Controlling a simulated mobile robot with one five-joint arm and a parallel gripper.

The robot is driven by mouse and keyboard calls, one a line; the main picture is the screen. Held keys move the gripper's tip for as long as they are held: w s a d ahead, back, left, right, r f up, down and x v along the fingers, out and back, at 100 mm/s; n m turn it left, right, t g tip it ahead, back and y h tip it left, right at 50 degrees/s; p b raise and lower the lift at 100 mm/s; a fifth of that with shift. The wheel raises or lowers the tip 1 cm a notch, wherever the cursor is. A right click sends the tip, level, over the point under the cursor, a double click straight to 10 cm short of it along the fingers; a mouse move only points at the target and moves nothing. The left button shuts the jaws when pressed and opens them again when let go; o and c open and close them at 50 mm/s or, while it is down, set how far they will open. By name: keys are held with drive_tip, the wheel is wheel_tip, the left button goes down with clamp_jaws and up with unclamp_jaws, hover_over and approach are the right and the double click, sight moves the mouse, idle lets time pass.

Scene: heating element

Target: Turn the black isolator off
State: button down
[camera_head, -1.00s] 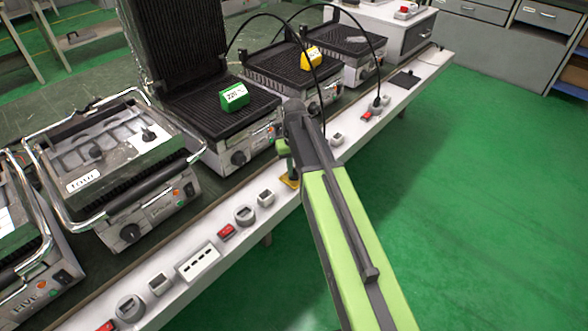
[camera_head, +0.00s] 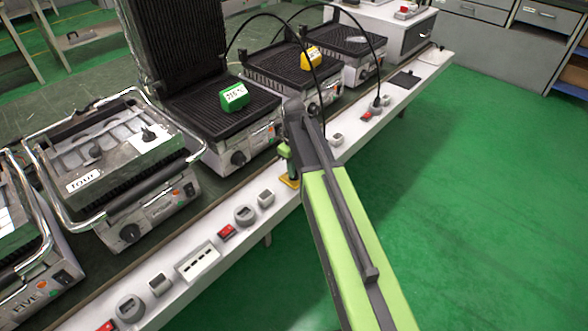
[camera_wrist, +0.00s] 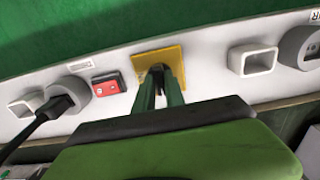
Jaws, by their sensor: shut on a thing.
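The black isolator has a dark knob (camera_wrist: 157,74) on a square yellow plate (camera_wrist: 142,62), set in the white front strip. The yellow plate also shows in the head view (camera_head: 289,183), partly hidden by my arm. My gripper (camera_wrist: 161,82) points straight at the plate, with its two green fingers close together and shut on the dark knob between them. The fingers hide most of the knob, so its exact angle cannot be told. In the head view my gripper (camera_head: 289,163) is just above the yellow plate, partly behind my own wrist.
A red switch (camera_wrist: 108,84) and a round socket with a black plug (camera_wrist: 62,103) are left of the plate in the wrist view. A square grey socket (camera_wrist: 252,61) is to its right. Grills stand behind the strip, including one with a green block (camera_head: 234,97). Green floor (camera_head: 450,220) is open at right.

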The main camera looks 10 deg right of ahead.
idle(0.3)
drive_tip(key=c, duration=1.4)
unclamp_jaws()
wheel_tip(320, 180, up, 18)
drive_tip(key=p, duration=1.7)
drive_tip(key=shift+f, duration=0.25)
drive_tip(key=shift+f, duration=0.1)
